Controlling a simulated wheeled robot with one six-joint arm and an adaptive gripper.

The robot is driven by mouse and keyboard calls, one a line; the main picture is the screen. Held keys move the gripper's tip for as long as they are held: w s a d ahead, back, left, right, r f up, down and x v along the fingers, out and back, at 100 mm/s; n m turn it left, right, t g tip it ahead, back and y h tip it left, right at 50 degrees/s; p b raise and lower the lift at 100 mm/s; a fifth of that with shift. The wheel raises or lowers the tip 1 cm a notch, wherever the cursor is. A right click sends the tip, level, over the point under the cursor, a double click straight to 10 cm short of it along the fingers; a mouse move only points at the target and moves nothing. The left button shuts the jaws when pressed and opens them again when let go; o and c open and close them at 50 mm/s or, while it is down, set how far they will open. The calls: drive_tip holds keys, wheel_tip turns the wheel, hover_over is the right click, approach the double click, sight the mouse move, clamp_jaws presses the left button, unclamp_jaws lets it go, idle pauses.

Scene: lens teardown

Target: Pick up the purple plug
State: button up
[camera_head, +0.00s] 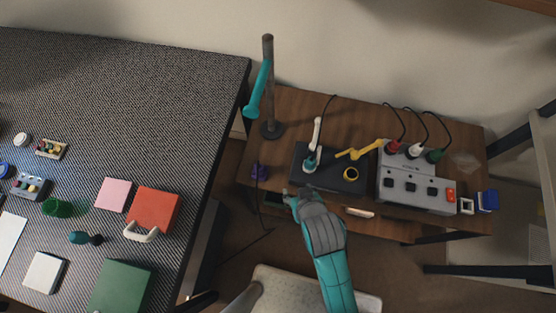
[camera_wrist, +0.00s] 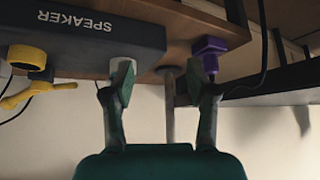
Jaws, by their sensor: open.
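The purple plug (camera_head: 260,172) is at the left front edge of the wooden side table in the head view, with a dark cable running down from it. In the wrist view, the purple plug (camera_wrist: 212,46) is at the upper right, beyond the tip of my right-hand finger and partly overlapped by it. I cannot tell whether they touch. My gripper (camera_head: 291,195) is at the table's front edge, to the right of the plug. In the wrist view, my gripper (camera_wrist: 161,78) is open, its two fingers wide apart with nothing between them but the distant post.
A grey power box (camera_head: 412,172) with several plugs stands to the right. A lamp post (camera_head: 268,85) rises behind. A cluttered grey table (camera_head: 150,75) is at left.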

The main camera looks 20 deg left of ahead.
sight(259, 168)
drive_tip(key=w+a+r+n+g, duration=0.1)
drive_tip(key=a+r+n+g, duration=0.3)
drive_tip(key=a, duration=0.7)
drive_tip(key=f, duration=0.1)
drive_tip(key=w+a+f+m, duration=0.1)
drive_tip(key=w+f+m+t, duration=0.1)
drive_tip(key=shift+a+f+h, duration=0.2)
drive_tip(key=shift+f+h, duration=0.1)
drive_tip(key=shift+h, duration=0.1)
drive_tip(key=shift+w+x, duration=0.2)
drive_tip(key=shift+x, duration=1.15)
drive_tip(key=shift+w+x, duration=0.2)
drive_tip(key=shift+x, duration=1.15)
drive_tip(key=shift+d+r, duration=0.1)
drive_tip(key=shift+r, duration=0.05)
clamp_jaws()
